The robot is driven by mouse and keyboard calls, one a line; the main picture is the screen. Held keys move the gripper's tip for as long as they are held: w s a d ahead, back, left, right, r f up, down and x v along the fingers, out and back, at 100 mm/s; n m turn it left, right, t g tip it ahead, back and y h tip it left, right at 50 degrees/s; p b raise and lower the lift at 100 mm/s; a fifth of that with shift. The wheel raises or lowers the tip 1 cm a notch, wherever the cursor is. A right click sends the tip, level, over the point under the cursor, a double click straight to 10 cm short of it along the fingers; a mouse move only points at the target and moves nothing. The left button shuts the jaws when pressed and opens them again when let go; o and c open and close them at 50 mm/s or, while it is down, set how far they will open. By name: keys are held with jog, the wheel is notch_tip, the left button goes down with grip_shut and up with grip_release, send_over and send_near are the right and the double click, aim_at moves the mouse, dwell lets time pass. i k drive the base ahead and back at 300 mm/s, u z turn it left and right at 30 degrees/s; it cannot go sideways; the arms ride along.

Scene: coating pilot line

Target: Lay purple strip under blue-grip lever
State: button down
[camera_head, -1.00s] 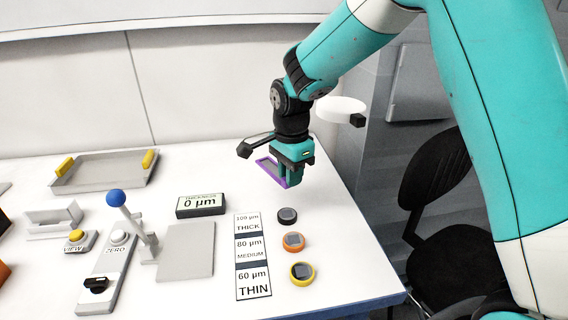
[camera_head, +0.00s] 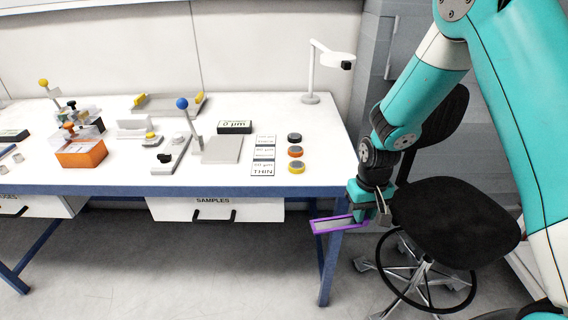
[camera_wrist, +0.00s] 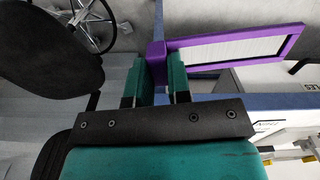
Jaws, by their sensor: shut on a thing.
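My gripper (camera_head: 364,215) is shut on one end of the purple strip (camera_head: 322,227), a flat purple frame around a pale centre. The strip points left, in front of the table's right front corner and below the top's level. In the wrist view the green fingers (camera_wrist: 160,78) grip its purple end block, and the strip (camera_wrist: 238,45) extends right. The blue-grip lever (camera_head: 182,103) stands upright on the table, far left of my gripper, with a flat grey plate (camera_head: 223,149) at its right. Whether anything lies under the lever is too small to tell.
A black chair (camera_head: 455,222) stands right of my gripper. The table's blue front edge (camera_head: 250,189) lies to the left. Three round pucks (camera_head: 296,152) and a thickness card (camera_head: 263,156) lie right of the plate. A yellow-knobbed lever (camera_head: 44,84) and orange box (camera_head: 82,154) stand further left.

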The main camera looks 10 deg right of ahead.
aim_at(222, 148)
jog(key=k, duration=0.5)
jog(key=u, duration=0.6)
jog(key=i, duration=0.85)
jog(key=u, duration=0.25)
